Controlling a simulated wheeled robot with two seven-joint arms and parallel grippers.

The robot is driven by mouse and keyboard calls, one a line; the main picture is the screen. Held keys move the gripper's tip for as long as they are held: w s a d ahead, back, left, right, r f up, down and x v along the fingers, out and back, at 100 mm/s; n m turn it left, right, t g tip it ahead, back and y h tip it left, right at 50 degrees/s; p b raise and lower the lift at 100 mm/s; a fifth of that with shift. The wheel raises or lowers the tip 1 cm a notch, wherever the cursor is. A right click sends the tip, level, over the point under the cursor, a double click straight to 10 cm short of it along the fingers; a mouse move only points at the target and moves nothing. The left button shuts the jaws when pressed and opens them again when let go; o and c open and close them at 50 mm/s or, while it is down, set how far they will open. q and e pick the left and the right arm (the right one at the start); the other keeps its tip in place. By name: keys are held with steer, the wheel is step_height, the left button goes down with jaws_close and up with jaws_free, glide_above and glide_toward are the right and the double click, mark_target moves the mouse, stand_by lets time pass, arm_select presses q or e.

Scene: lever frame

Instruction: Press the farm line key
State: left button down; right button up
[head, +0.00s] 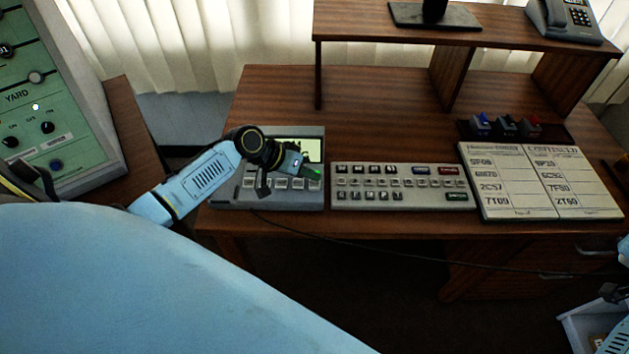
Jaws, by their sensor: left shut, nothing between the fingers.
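A grey key unit (230,196) with a lit yellow-green display (308,150) and a row of pale keys (281,184) sits on the wooden desk. The key labels are too small to read, so I cannot tell which one is the farm line key. My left gripper (316,173) is shut and empty, over the right part of this unit, just above its keys. Its wrist hides part of the unit and the display's left side. I cannot tell whether the fingertips touch a key. Part of my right gripper (611,292) shows at the lower right edge.
A wider grey panel (400,184) with several small keys stands right of the unit. Farther right lie a white lettered board (540,181) and coloured stamps (505,126). A raised shelf (400,28) holds a telephone (565,18). A thin cable (400,257) crosses the desk front.

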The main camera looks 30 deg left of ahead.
mark_target(310, 185)
arm_select(q)
steer(key=shift+r, duration=0.1)
arm_select(e)
steer(key=shift+r, duration=0.15)
